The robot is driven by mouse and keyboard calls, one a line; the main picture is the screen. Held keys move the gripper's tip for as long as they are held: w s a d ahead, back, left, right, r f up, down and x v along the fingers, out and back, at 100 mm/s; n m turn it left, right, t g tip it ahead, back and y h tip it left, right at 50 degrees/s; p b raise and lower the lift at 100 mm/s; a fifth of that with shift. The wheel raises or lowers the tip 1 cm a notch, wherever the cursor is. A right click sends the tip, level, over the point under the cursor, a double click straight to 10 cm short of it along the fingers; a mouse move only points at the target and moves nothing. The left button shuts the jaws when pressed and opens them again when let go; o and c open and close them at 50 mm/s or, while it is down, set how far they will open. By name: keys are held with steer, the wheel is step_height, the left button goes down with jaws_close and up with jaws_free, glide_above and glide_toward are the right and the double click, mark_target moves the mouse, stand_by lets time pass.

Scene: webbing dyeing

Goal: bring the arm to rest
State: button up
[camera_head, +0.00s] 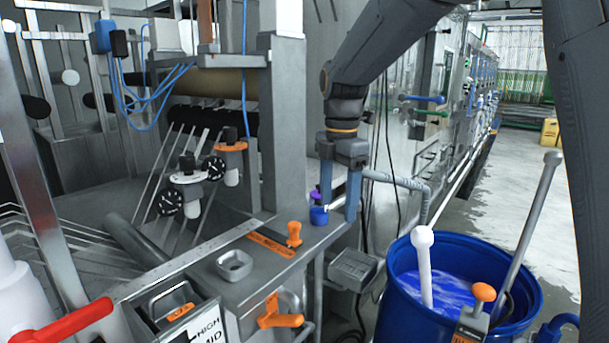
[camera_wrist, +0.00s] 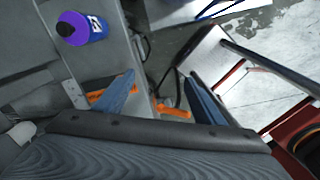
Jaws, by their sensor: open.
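My gripper (camera_head: 339,212) points down over the right end of the grey machine ledge (camera_head: 205,285), with its two blue-grey fingers apart. In the wrist view, my gripper (camera_wrist: 163,88) is open, with nothing held between the fingers. A small blue bottle (camera_head: 319,216) with a purple top stands on the ledge close to the fingers. In the wrist view the bottle (camera_wrist: 88,28) is beyond the left finger, outside the jaws. The finger partly overlaps the bottle in the head view.
A blue drum (camera_head: 400,318) of blue liquid, with a white-knobbed rod (camera_head: 424,265) in it, stands at the lower right. An orange knob (camera_head: 294,233), a small grey dish (camera_head: 234,265) and an orange valve handle (camera_head: 280,315) are on the machine. Open floor lies right.

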steer(key=s+d+f+m, duration=0.6)
steer(key=s+f+m, duration=0.3)
steer(key=m, duration=0.3)
steer(key=s+d+f+m+t+b, duration=0.1)
steer(key=s+d+f+m, duration=0.5)
steer(key=s+f+m, duration=0.3)
steer(key=s+m, duration=0.1)
steer(key=m, duration=0.2)
steer(key=shift+s+f, duration=0.15)
steer(key=shift+s, duration=0.15)
